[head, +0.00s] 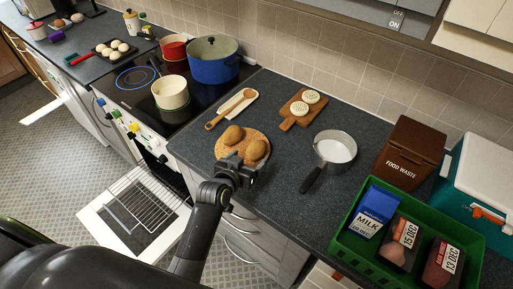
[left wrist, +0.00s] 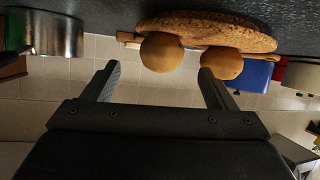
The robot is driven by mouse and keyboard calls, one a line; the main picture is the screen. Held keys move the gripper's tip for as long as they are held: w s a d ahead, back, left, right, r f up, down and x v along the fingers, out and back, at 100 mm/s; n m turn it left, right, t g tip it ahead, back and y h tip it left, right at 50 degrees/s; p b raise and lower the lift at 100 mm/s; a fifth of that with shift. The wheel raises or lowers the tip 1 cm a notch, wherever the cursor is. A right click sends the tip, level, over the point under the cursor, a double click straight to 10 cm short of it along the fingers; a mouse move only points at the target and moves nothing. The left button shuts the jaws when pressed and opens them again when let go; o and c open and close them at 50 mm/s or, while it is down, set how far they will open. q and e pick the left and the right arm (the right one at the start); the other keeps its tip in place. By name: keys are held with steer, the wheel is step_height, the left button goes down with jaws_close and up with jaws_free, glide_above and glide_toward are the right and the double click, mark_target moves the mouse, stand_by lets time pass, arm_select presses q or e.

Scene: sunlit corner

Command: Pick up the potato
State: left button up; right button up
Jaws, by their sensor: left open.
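Two brown potatoes rest on a round cork mat (head: 222,154) on the dark counter. The nearer right potato (head: 256,150) is just beyond my left gripper (head: 243,164). The other potato (head: 233,134) sits behind it to the left. In the left wrist view, which is upside down, the nearer potato (left wrist: 161,52) lies ahead between the lines of the open, empty fingers (left wrist: 160,72). The second potato (left wrist: 222,62) is just past the right fingertip, and the mat (left wrist: 205,30) shows above. Whether a fingertip touches a potato I cannot tell. My right gripper is not in view.
A saucepan (head: 334,148) with its handle toward me stands right of the mat. A wooden spoon (head: 230,110) and a board (head: 290,119) with two round pieces lie behind. A green crate (head: 350,246) of packages is at right. Pots (head: 213,62) stand on the hob; the oven door is open.

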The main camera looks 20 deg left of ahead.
mark_target(252, 155)
arm_select(q)
steer(key=shift+p+x, duration=0.5)
steer(key=shift+x, duration=0.35)
steer(key=shift+p+x, duration=0.55)
steer(key=shift+x, duration=1.4)
steer(key=shift+f, duration=0.1)
steer(key=shift+c, duration=0.5)
steer(key=c, duration=1.1)
